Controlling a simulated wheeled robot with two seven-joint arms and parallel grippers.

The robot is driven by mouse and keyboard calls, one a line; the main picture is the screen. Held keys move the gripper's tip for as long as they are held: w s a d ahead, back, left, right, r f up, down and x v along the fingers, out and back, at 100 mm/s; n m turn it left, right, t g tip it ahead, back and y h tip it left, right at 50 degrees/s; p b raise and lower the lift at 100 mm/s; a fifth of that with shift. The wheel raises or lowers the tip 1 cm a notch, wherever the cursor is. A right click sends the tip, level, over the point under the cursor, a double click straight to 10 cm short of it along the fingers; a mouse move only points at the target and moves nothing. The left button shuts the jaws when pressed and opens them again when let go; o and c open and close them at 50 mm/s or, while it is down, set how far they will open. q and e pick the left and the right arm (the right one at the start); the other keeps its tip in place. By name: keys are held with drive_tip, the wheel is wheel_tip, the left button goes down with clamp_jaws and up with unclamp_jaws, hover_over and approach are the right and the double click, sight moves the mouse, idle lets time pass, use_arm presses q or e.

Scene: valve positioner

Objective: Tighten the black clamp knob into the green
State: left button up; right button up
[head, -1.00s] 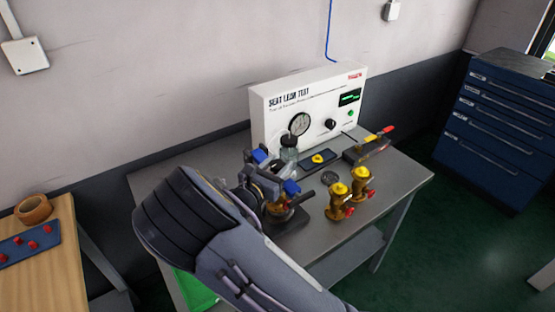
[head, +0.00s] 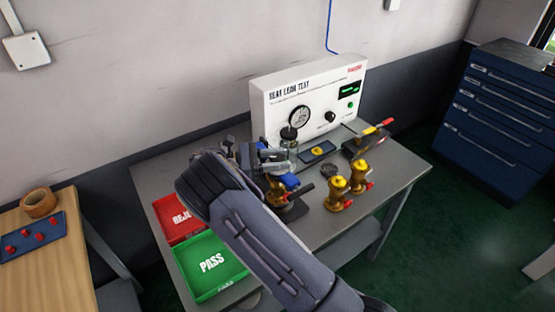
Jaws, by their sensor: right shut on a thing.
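My right gripper (head: 272,162) is at the clamp fixture on the grey bench, with its arm reaching in from the lower right. It is shut on what looks like the black clamp knob, which is mostly hidden by the gripper and wrist. The clamp fixture (head: 290,210) has a dark base, and a brass valve body (head: 277,190) with blue parts shows just below the gripper. Any green mark for the knob is too small or hidden to make out. My left gripper is not in view.
The white seat leak test panel (head: 330,112) stands behind, with a jar (head: 289,148) before it. Two brass valves (head: 348,188) stand at right. A red tray (head: 176,218) and a green PASS tray (head: 205,268) lie at left. A vise-like tool (head: 367,140) is at the back right.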

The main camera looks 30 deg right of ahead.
drive_tip(key=shift+m+g+y, duration=0.4)
drive_tip(key=shift+m+g, duration=0.2)
drive_tip(key=shift+g, duration=0.2)
drive_tip(key=o, duration=1)
drive_tip(key=shift+c, duration=0.2)
drive_tip(key=shift+w+a+f+b, duration=0.1)
drive_tip(key=shift+w+a+b, duration=0.2)
drive_tip(key=shift+a, duration=0.15)
drive_tip(key=v, duration=0.6)
drive_tip(key=shift+w+a+b, duration=0.2)
drive_tip(key=shift+a+b, duration=0.1)
drive_tip(key=shift+b, duration=0.15)
